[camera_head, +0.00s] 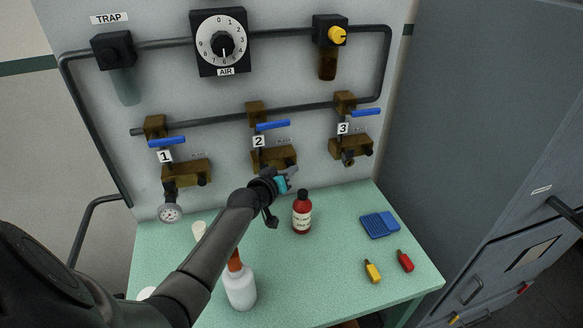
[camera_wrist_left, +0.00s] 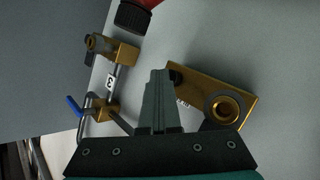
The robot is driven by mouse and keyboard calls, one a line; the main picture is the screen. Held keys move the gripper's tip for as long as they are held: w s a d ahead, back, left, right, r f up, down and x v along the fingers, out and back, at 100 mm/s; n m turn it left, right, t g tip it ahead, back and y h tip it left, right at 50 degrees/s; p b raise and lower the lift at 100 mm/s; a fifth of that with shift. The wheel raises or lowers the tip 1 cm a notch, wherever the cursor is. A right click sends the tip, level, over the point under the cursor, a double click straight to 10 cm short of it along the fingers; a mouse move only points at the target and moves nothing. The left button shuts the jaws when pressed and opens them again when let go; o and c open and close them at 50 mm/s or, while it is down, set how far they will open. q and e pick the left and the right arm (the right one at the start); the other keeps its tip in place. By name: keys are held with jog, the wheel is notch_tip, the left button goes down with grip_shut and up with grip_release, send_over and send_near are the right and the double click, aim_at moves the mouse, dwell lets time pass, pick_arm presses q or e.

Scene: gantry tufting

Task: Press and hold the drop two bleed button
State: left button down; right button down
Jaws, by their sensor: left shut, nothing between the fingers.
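The drop two brass block (camera_head: 275,158) is on the panel under the label 2 and a blue lever (camera_head: 273,125). It also shows in the left wrist view (camera_wrist_left: 208,88), with a round brass opening. A small dark button (camera_wrist_left: 175,77) sits at the block's near corner, beside a partly hidden label. My left gripper (camera_head: 292,174) is shut and empty, just below and in front of that block. In the wrist view its fingertips (camera_wrist_left: 159,76) appear close beside the dark button; I cannot tell if they touch it. My right gripper is not in view.
Drop three (camera_head: 350,148) is to the right and drop one (camera_head: 187,172), with a gauge (camera_head: 169,213), to the left. A red-brown bottle (camera_head: 302,213), a white bottle (camera_head: 240,287), a blue case (camera_head: 379,225) and two small items stand or lie on the green bench (camera_head: 330,270).

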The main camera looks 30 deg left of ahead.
pick_arm(q)
jog(key=shift+s+d+p, duration=0.6)
jog(key=shift+d+p, duration=0.1)
jog(key=shift+p, duration=0.15)
jog(key=shift+s+d+p, duration=0.4)
jog(key=shift+d+p, duration=0.1)
jog(key=shift+p, duration=0.15)
jog(key=s+d+p, duration=0.2)
jog(key=d, duration=0.1)
jog(key=shift+s, duration=0.2)
